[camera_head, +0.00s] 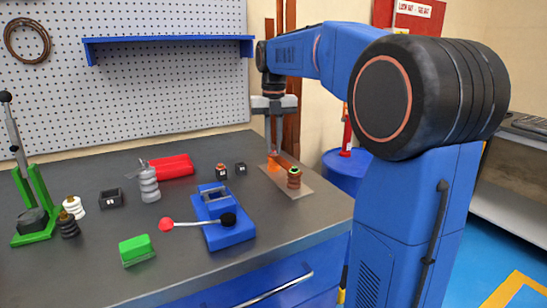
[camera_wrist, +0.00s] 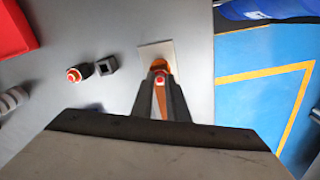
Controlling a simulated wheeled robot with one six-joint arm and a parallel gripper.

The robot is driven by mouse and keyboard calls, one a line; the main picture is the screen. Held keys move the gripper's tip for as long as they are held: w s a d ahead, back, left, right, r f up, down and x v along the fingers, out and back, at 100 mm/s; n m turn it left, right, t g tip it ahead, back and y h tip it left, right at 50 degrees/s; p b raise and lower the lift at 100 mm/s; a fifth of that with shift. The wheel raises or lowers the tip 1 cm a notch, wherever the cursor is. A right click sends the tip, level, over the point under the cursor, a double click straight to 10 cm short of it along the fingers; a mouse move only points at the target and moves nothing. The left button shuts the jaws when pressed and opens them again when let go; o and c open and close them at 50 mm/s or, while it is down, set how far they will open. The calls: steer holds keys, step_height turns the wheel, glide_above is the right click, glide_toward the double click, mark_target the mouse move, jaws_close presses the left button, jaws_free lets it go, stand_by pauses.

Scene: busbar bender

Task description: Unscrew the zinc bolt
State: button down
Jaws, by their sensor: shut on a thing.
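My gripper (camera_head: 275,154) points down over the back end of a pale plate (camera_head: 302,189) at the bench's right. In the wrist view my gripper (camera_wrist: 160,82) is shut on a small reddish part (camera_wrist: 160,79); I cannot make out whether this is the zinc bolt. An orange block (camera_head: 274,167) stands on the plate below the fingertips. A copper bar (camera_head: 286,160) runs from there toward a brown ribbed insulator (camera_head: 294,179); it also shows between the fingers in the wrist view (camera_wrist: 160,103). No silvery bolt can be told apart.
A dark insulator (camera_head: 221,172) and a black block (camera_head: 240,168) stand left of the plate. The blue bender (camera_head: 230,233), red tray (camera_head: 172,166), grey insulator (camera_head: 149,184) and green press (camera_head: 32,215) are further left. The bench edge lies close to the plate's right.

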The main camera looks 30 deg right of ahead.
steer(key=c, duration=2)
jaws_free()
steer(key=m, duration=0.5)
steer(key=shift+m, duration=0.4)
steer(key=m, duration=0.5)
steer(key=shift+m, duration=0.4)
steer(key=m, duration=0.5)
steer(key=shift+m, duration=0.4)
